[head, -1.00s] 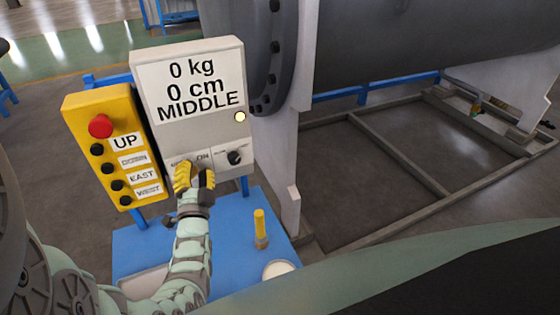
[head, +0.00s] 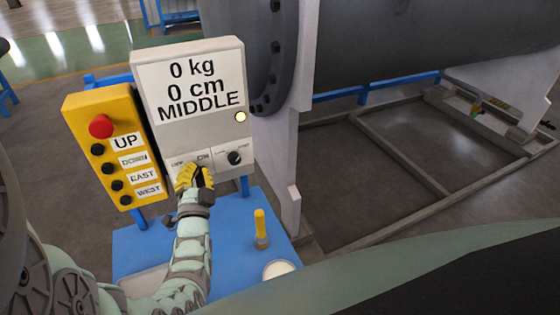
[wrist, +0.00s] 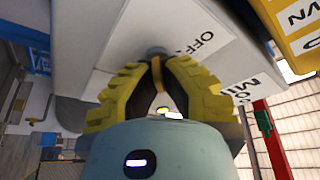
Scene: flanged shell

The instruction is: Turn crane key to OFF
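The crane key (wrist: 157,75) shows in the wrist view as a narrow brownish-yellow piece below a grey round lock on the white control box (head: 190,132). In the head view my gripper (head: 195,172) is at the lower left of the box front, just under the OFF and ON labels, and hides the key. The box display reads 0 kg, 0 cm, MIDDLE.
A small lamp (head: 240,117) on the box looks lit. A black knob (head: 234,158) sits right of my gripper. A yellow button panel (head: 107,145) with a red button stands at left. A blue table (head: 225,232) below carries a yellow-handled tool (head: 260,226).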

